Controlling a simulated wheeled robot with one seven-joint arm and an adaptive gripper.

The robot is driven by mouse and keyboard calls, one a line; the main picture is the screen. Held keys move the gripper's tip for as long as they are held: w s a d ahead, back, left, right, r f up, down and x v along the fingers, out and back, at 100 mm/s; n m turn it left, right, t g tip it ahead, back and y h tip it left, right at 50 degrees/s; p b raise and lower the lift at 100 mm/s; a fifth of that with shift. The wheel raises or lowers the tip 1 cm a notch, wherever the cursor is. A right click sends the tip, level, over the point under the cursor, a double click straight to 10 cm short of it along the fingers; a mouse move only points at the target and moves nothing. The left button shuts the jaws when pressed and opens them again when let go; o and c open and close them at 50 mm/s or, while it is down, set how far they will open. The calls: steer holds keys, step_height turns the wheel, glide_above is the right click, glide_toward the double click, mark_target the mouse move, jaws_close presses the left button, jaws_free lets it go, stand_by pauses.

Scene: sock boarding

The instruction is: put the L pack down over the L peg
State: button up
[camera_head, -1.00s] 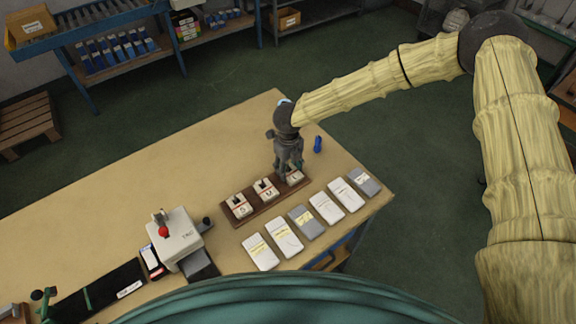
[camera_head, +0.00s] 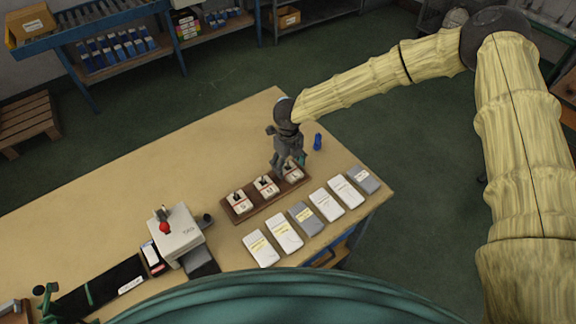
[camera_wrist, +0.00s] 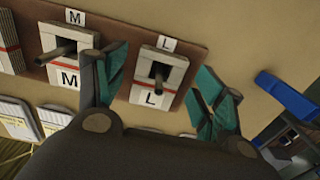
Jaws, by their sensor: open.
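The L pack (camera_wrist: 150,92), a pale stack with a red band and an L label, sits on the dark wooden board around the L peg (camera_wrist: 158,72). The peg shows in the pack's opening. In the head view the pack (camera_head: 294,174) is at the board's right end, partly hidden by my gripper (camera_head: 289,168). In the wrist view my gripper (camera_wrist: 163,90) is open, one teal-padded finger on each side of the pack. There is a gap to the right finger. The left finger is close to the pack's left side; I cannot tell whether they touch.
The M pack (camera_wrist: 62,68) stands around its peg just left of my left finger. The S pack (camera_head: 239,203) is at the board's left end. A blue object (camera_head: 318,141) stands right of my gripper. Several flat packs lie in front, including a grey one (camera_head: 363,179).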

step_height(320, 180, up, 11)
steer(key=b, duration=0.3)
steer(key=shift+s+r, duration=0.1)
steer(key=shift+r, duration=0.05)
